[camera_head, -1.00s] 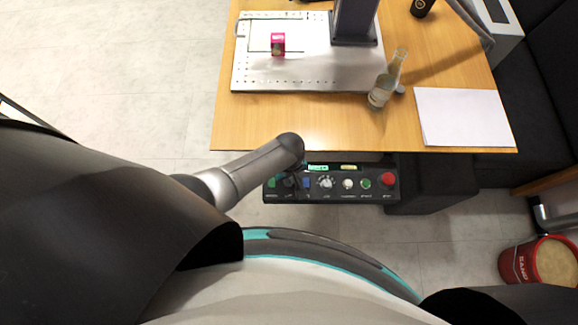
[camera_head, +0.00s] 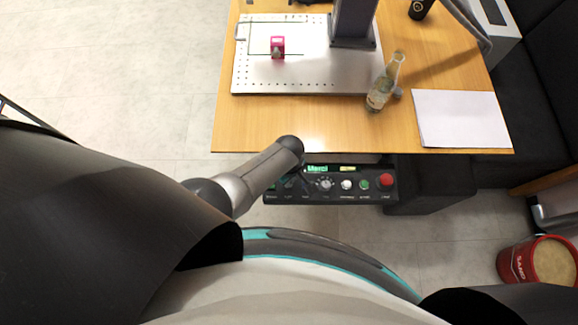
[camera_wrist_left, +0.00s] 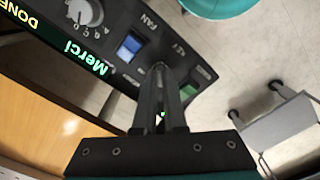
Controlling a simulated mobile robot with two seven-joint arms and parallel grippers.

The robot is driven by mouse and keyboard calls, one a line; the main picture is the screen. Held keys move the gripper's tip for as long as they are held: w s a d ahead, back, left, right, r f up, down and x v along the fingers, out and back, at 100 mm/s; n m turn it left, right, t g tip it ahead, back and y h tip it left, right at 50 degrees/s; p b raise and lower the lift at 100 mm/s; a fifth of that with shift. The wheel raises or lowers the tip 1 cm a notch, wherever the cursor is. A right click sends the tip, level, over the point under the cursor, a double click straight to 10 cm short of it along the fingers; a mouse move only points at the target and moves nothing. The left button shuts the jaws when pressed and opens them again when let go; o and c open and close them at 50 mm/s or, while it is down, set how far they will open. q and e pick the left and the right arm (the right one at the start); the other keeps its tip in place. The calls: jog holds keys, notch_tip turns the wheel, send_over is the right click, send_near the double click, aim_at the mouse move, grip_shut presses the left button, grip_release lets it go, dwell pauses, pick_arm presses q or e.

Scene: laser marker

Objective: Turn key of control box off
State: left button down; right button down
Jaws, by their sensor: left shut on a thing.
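The black control box (camera_head: 350,198) sits below the front edge of the table, with knobs, buttons and a small lit display (camera_head: 317,168) reading "Merci". In the left wrist view the panel (camera_wrist_left: 58,18) shows a "KEY" label beside a blue fan switch (camera_wrist_left: 130,46). My left gripper (camera_wrist_left: 161,72) is at the panel beside that label, its narrow fingers shut on the key. The fingers hide the key, so I cannot tell how it is turned. In the head view my left wrist covers the left part of the panel. My right gripper is not in view.
The wooden table (camera_head: 300,130) carries a metal plate (camera_head: 262,80) with a pink object (camera_head: 277,44), a glass bottle (camera_head: 384,84) and white paper (camera_head: 460,118). A red emergency button (camera_head: 386,180) is at the panel's right end. A red bucket (camera_head: 515,262) stands on the floor at right.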

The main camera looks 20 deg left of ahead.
pick_arm(q)
jog(key=shift+a, duration=0.2)
jog(key=c, duration=1)
grip_release()
jog(key=shift+d, duration=0.1)
jog(key=shift+r+p, duration=0.4)
jog(key=shift+r, duration=0.15)
jog(key=shift+r+p, duration=3.5)
jog(key=shift+r, duration=3.6)
